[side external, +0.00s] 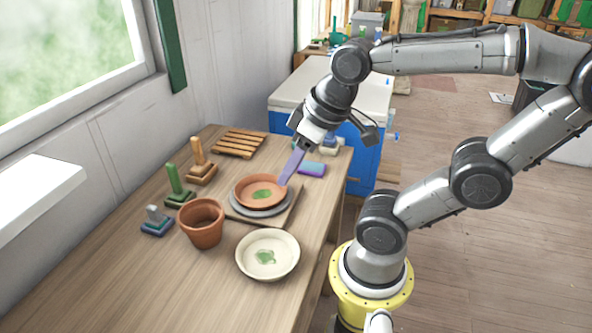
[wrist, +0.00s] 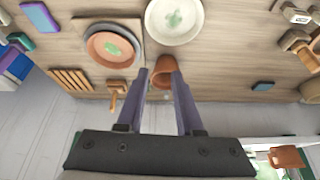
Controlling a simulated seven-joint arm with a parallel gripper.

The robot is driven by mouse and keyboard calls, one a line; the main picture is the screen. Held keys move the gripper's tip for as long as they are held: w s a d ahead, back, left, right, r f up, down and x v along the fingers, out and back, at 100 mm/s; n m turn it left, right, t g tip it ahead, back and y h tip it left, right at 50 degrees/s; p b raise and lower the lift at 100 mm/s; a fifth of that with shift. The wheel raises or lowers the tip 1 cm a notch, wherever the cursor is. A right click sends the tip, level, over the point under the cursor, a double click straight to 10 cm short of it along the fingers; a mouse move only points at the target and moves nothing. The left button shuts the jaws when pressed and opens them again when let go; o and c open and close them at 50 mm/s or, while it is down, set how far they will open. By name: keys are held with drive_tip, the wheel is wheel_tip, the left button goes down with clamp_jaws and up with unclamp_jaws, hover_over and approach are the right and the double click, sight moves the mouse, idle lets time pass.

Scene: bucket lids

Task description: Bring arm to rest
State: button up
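My gripper (side external: 284,182) hangs at the end of the bent arm, its purple-grey fingers pointing down over the right edge of the terracotta saucer (side external: 251,194). In the wrist view my gripper (wrist: 160,73) has its two fingers apart with nothing held between them. The terracotta pot (side external: 201,229) stands upright on the table; in the wrist view the pot (wrist: 164,65) appears beyond the fingertips. In the side view I cannot tell whether the fingertips touch the saucer.
The saucer sits on a grey plate (side external: 241,209) on a wooden board. A cream bowl (side external: 267,266) stands nearer the front. Peg stackers (side external: 174,184), a slatted wooden rack (side external: 238,144) and a purple block (side external: 312,169) are around. The table's front left (side external: 110,290) is clear.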

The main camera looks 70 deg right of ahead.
drive_tip(key=shift+s+a+n+t, duration=0.3)
drive_tip(key=shift+s+a+n, duration=0.1)
drive_tip(key=shift+s+a, duration=0.15)
